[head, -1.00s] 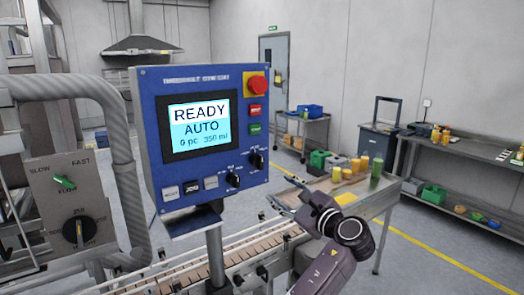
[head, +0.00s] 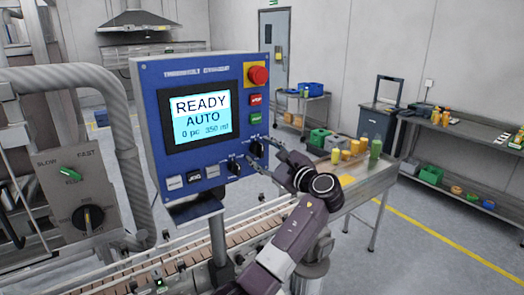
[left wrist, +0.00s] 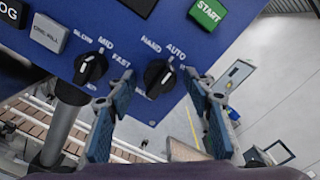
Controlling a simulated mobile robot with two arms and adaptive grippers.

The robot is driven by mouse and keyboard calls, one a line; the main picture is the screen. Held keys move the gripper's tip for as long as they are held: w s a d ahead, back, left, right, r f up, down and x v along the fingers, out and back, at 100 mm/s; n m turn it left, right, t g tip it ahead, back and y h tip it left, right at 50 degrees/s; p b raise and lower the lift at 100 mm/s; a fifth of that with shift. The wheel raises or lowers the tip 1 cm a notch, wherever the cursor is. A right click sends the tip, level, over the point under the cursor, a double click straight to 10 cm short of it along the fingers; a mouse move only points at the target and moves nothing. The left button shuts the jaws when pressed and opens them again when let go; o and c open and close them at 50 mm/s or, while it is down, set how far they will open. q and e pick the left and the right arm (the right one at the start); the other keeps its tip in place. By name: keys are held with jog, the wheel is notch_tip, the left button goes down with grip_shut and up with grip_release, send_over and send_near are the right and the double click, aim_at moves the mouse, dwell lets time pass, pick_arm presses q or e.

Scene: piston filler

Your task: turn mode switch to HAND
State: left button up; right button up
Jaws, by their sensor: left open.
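The mode switch is a black knob (head: 255,148) at the lower right of the blue control panel (head: 150,120). In the left wrist view the knob (left wrist: 157,78) sits below the labels HAND and AUTO, and its white mark points toward AUTO. The panel screen (head: 201,118) reads READY, AUTO. My left gripper (head: 260,156) is open in front of the panel's lower right. In the left wrist view its blue-padded fingers (left wrist: 159,82) stand on either side of the mode switch; I cannot tell whether they touch it. My right gripper is not in view.
A speed knob (left wrist: 90,68) with SLOW, MID, FAST sits close left of the mode switch. The green START button (left wrist: 207,12) is above. A red emergency stop (head: 258,75) tops the panel. A conveyor (head: 190,255) runs below, and a table with bottles (head: 375,150) stands behind my arm.

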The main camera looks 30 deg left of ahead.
pick_arm(q)
jog(key=shift+c, duration=0.2)
jog(key=c, duration=1.1)
jog(key=shift+f, duration=0.1)
jog(key=shift+f+n+b, duration=0.1)
jog(key=shift+n+b, duration=0.6)
jog(key=shift+b, duration=0.35)
jog(key=n+b, duration=0.5)
jog(key=b, duration=0.1)
jog(key=shift+b, duration=0.3)
jog(key=shift+n+b, duration=1.1)
jog(key=shift+n, duration=0.3)
jog(key=shift+r, duration=0.2)
